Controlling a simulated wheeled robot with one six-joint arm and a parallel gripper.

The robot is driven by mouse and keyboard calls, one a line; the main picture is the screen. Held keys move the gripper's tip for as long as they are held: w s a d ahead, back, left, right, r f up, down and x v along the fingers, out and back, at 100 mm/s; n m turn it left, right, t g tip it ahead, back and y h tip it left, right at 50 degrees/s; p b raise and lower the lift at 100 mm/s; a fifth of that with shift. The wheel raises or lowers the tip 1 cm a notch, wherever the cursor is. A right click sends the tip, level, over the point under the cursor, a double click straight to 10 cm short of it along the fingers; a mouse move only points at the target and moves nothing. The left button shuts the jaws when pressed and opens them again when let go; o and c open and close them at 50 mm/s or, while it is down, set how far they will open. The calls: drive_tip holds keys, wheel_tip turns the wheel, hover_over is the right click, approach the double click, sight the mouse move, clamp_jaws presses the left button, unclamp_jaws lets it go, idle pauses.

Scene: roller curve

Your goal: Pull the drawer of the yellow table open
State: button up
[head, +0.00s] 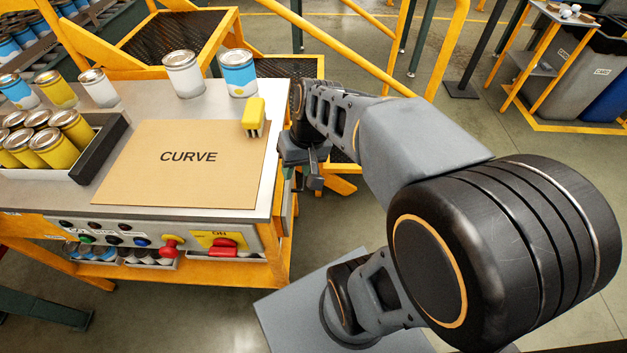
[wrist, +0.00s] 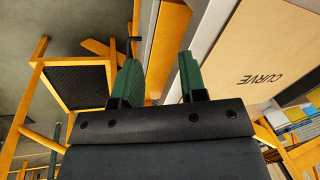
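The yellow-framed table (head: 240,272) has a pale grey top and stands at left in the head view. Its yellow side (wrist: 171,45) and top edge show in the wrist view. My gripper (head: 314,180) is beside the table's right side in the head view, close to the top's edge. In the wrist view my gripper (wrist: 160,82) has its two green fingers spread apart, with nothing seen held between them. The table's side lies beyond the fingers. A dark, narrow part (wrist: 134,38) near that side may be a handle; I cannot tell. No drawer front is clearly visible.
A cardboard sheet marked CURVE (head: 185,165), a yellow tool (head: 254,117) and cans (head: 184,74) sit on the table. A control panel (head: 140,241) is on its front. Yellow rails (head: 350,55) stand behind my arm. The floor right of the table is partly clear.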

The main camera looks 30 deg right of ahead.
drive_tip(key=w+d+f+m+t+y+b, duration=0.25)
drive_tip(key=w+d+f+y+b, duration=0.4)
drive_tip(key=d+f+b, duration=0.55)
drive_tip(key=w+d+f+m+t+y+b, duration=0.2)
drive_tip(key=w+d+f+t+y+b, duration=0.45)
drive_tip(key=f, duration=0.95)
drive_tip(key=w+a, duration=0.2)
drive_tip(key=w+a+f+g+h, duration=0.1)
drive_tip(key=w+a, duration=0.1)
drive_tip(key=a, duration=0.1)
drive_tip(key=w+a+f+g+h+b, duration=0.1)
drive_tip(key=w+a, duration=0.1)
drive_tip(key=a, duration=0.1)
drive_tip(key=shift+w+a, duration=0.1)
drive_tip(key=shift+w, duration=0.1)
drive_tip(key=shift+c, duration=0.3)
clamp_jaws()
